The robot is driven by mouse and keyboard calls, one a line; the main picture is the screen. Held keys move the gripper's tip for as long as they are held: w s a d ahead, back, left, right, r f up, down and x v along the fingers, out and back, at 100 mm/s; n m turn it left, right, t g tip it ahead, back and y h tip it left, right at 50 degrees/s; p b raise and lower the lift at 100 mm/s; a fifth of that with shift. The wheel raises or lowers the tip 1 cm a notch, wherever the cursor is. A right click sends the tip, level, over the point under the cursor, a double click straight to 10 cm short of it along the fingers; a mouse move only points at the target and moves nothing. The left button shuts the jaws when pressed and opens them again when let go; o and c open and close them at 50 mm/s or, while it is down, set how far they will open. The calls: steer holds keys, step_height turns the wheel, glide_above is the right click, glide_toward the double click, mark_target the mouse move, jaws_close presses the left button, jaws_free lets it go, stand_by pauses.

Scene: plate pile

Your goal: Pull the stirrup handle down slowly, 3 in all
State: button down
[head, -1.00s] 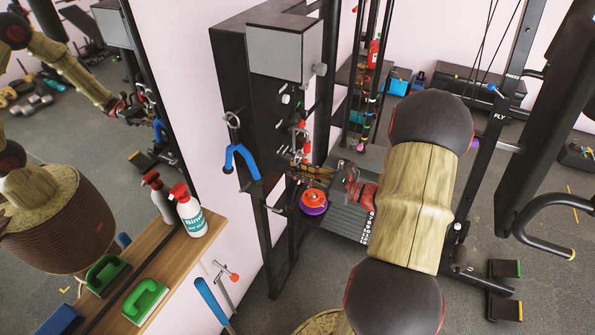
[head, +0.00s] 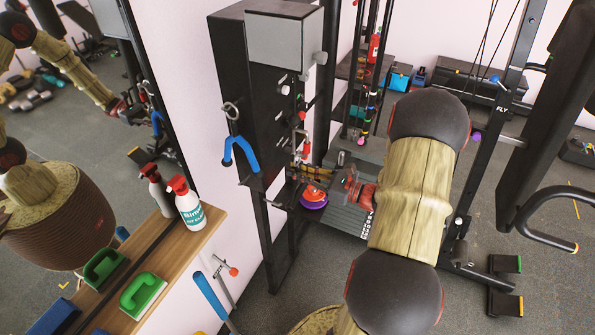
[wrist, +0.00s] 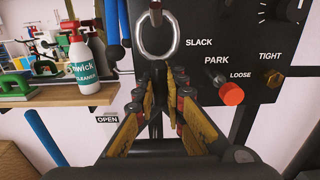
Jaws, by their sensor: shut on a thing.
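The stirrup handle (wrist: 136,38) shows in the wrist view as a bright metal loop, hanging from a dark link at the top edge in front of the black panel. My gripper (wrist: 157,74) comes up from below, its yellow-sided fingers drawn together at the loop's lower end. It is shut on the handle; the fingers hide the gripped part. In the head view my gripper (head: 310,174) is small and close to the front of the black machine, and the handle is hard to make out there.
The black panel (wrist: 240,40) has a red knob (wrist: 231,93) by the word PARK. A blue forked hanger (head: 241,153) is on the machine's left side. A wooden shelf (head: 165,255) with a spray bottle (head: 187,205) is at left. An orange and purple disc (head: 314,199) is below my gripper.

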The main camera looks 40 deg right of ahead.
mark_target(298, 151)
steer(key=shift+r+p, duration=0.8)
steer(key=shift+r, duration=0.2)
steer(key=shift+r+p, duration=1)
steer(key=shift+r, duration=0.25)
steer(key=shift+r+p, duration=0.95)
steer(key=shift+r, duration=0.1)
steer(key=shift+r+p, duration=1)
steer(key=shift+r, duration=0.15)
